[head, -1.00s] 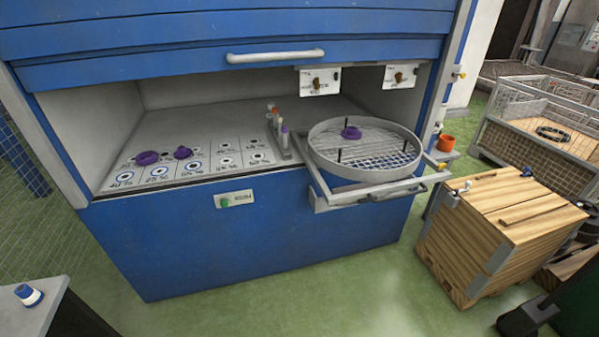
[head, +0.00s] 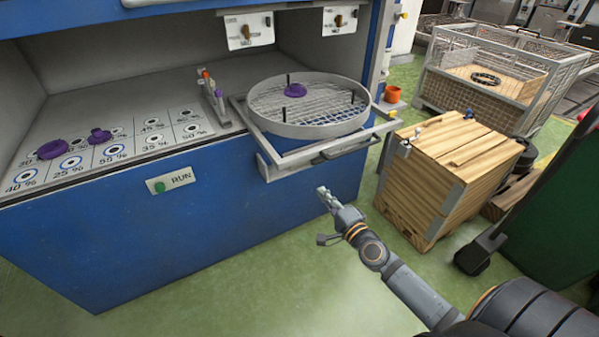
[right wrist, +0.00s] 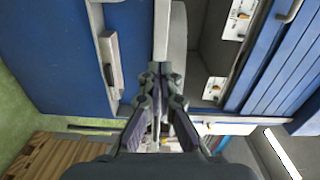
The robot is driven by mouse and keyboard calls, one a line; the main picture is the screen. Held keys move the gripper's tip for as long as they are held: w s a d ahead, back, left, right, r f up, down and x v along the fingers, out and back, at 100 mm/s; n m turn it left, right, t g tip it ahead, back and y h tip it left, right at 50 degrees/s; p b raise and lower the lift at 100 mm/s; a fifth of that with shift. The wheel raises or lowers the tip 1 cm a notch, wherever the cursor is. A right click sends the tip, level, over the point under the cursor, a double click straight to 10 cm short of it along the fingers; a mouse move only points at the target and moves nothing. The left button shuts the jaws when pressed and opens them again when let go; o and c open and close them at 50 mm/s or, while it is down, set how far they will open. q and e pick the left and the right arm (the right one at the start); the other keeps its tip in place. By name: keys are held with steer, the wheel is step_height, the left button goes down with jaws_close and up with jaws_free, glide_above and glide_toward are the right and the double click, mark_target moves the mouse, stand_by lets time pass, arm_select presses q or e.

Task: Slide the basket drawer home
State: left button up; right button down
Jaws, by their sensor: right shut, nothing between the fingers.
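The basket drawer (head: 283,166) is a light grey frame that sticks out from the front of the blue cabinet. It carries a round wire basket (head: 284,127) with dark upright pins and a purple ring piece (head: 295,90) inside. A dark bar handle (head: 345,148) runs along the drawer's front edge. My right gripper (head: 325,192) is shut and empty, below and in front of the drawer, apart from the handle. In the right wrist view the closed fingers (right wrist: 160,72) point toward grey bars and the blue cabinet. My left gripper is out of view.
A wooden crate (head: 450,175) stands right of the drawer, with a wire mesh container (head: 490,80) behind it. An orange cup (head: 392,94) sits on a small shelf beside the cabinet. Purple rings lie on the marked deck at left. Green floor before the cabinet is free.

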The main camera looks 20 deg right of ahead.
steer(key=p, duration=0.1)
glide_toward(295, 160)
steer(key=w, duration=0.6)
steer(key=shift+a, duration=0.15)
steer(key=shift+w, duration=0.45)
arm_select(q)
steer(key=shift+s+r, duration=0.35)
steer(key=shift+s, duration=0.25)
